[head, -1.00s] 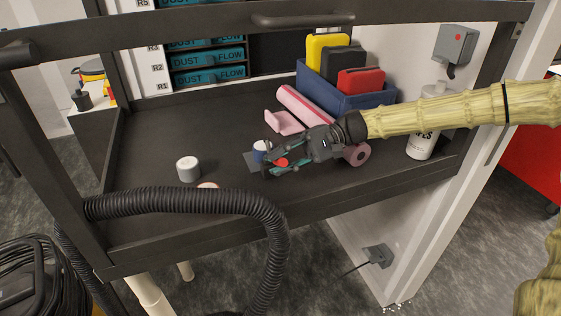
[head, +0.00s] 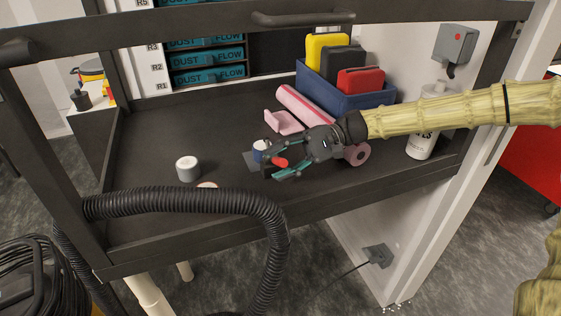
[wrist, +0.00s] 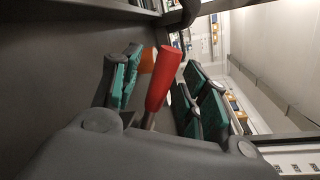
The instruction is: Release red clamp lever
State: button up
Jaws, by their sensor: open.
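The red clamp lever (head: 281,162) shows near the front middle of the dark bench, beside a small dark clamp part. In the wrist view the lever (wrist: 164,80) stands between the green-padded fingers, tilted, with its thin metal stem going down behind my gripper's housing. My gripper (head: 277,158) is open around the lever, with one finger on each side. In the wrist view a gap shows between the lever and the left finger; whether the right finger touches it I cannot tell. The clamp's base is mostly hidden by the fingers.
A blue-and-white cylinder (head: 260,151) stands just left of the lever on a grey plate (head: 251,161). A grey-white cylinder (head: 188,169) stands further left. Pink pieces (head: 305,107) and a blue bin (head: 372,99) lie behind. A black hose (head: 190,203) crosses the front edge.

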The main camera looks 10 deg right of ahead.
jog(key=v, duration=1.2)
jog(key=shift+w, duration=0.1)
